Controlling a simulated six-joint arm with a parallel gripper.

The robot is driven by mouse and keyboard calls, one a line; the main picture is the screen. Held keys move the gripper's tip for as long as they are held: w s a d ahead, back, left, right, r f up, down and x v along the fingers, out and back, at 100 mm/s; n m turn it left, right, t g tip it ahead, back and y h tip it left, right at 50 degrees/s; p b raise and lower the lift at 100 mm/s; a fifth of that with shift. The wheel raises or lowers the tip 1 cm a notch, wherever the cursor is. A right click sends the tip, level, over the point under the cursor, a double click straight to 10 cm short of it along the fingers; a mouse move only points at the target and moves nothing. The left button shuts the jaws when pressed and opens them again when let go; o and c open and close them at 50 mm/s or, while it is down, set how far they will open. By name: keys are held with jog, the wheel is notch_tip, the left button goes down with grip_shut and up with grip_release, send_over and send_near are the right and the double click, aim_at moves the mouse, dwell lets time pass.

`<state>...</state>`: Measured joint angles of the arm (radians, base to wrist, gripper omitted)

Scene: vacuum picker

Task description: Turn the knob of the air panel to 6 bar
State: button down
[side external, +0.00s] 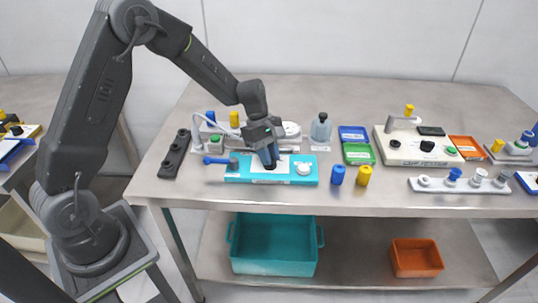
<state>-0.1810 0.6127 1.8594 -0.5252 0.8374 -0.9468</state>
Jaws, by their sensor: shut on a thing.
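The air panel (240,177) is a teal block with a white face, lying near the front edge of the table in the side external view. A round white gauge-like part (304,169) sits at its right end; no bar value is readable at this size. My gripper (269,165) points down at the middle of the panel, with its fingers at the white face. It is shut on the panel's knob, which is mostly hidden by the fingers. The knob's marks and its angle cannot be made out.
A blue-handled part (214,161) lies by the panel's left end. Blue (337,175) and yellow (364,176) cylinders stand just right of it. Behind are a white device (292,129) and a bottle (321,129). A black rack (174,155) lies at left. Bare table (390,190) shows at the front.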

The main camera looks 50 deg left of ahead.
jog(key=m+g, duration=0.1)
jog(key=m, duration=0.3)
jog(key=shift+f+m+g, duration=0.15)
jog(key=shift+m+g, duration=0.25)
jog(key=m, duration=0.2)
jog(key=m+g+y, duration=0.1)
jog(key=m, duration=0.1)
jog(key=shift+d+m+g, duration=0.1)
jog(key=shift+m+g, duration=0.2)
jog(key=m+y, duration=0.1)
jog(key=m, duration=0.1)
jog(key=m+y, duration=0.1)
jog(key=m, duration=0.1)
jog(key=shift+w+d+g, duration=0.1)
jog(key=shift+g, duration=0.3)
jog(key=shift+f+m+y, duration=0.1)
jog(key=shift+m+y, duration=0.6)
jog(key=shift+m, duration=1.3)
jog(key=c, duration=1.1)
grip_release()
